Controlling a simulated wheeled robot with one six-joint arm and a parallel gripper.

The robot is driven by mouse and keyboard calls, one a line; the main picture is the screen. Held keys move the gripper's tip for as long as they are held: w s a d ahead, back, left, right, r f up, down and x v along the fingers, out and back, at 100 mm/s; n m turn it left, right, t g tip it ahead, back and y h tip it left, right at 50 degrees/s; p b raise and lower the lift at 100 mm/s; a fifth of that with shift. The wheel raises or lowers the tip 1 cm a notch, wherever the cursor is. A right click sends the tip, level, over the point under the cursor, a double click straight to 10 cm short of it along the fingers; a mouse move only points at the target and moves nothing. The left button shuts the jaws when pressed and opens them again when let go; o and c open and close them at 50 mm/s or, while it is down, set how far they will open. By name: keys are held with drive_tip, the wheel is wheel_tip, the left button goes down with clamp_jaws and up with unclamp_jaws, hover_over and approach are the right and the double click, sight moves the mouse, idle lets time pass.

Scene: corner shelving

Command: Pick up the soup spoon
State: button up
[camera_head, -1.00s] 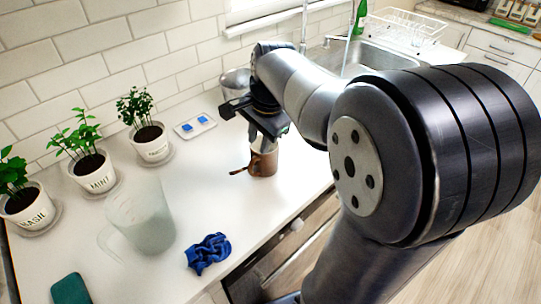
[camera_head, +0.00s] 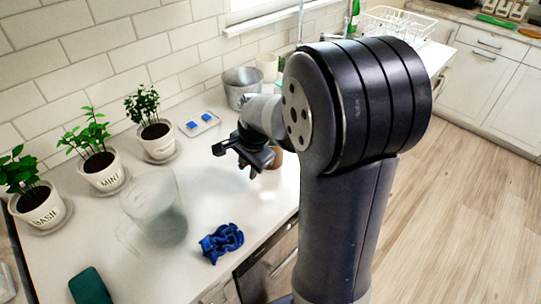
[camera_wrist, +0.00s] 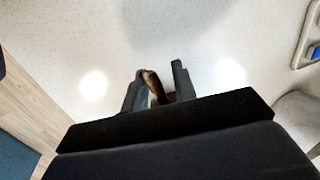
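My gripper (camera_head: 238,156) is low over the counter beside a brown container (camera_head: 276,158), mostly hidden behind my arm. In the wrist view my gripper's two fingers (camera_wrist: 158,78) are apart. A slim brown, curved piece (camera_wrist: 153,84), which looks like the soup spoon's handle, lies between them, close to the left finger, with a gap to the right finger. The rest of the spoon is hidden behind the gripper body.
A clear jug (camera_head: 155,212) and a crumpled blue cloth (camera_head: 221,242) stand on the counter. Several potted herbs (camera_head: 101,168) line the wall. A metal pot (camera_head: 240,86) is behind my gripper. A blue-squared tray (camera_head: 199,123) lies near the wall. A teal object (camera_head: 90,286) is front left.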

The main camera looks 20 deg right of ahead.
drive_tip(key=shift+c, duration=0.6)
clamp_jaws()
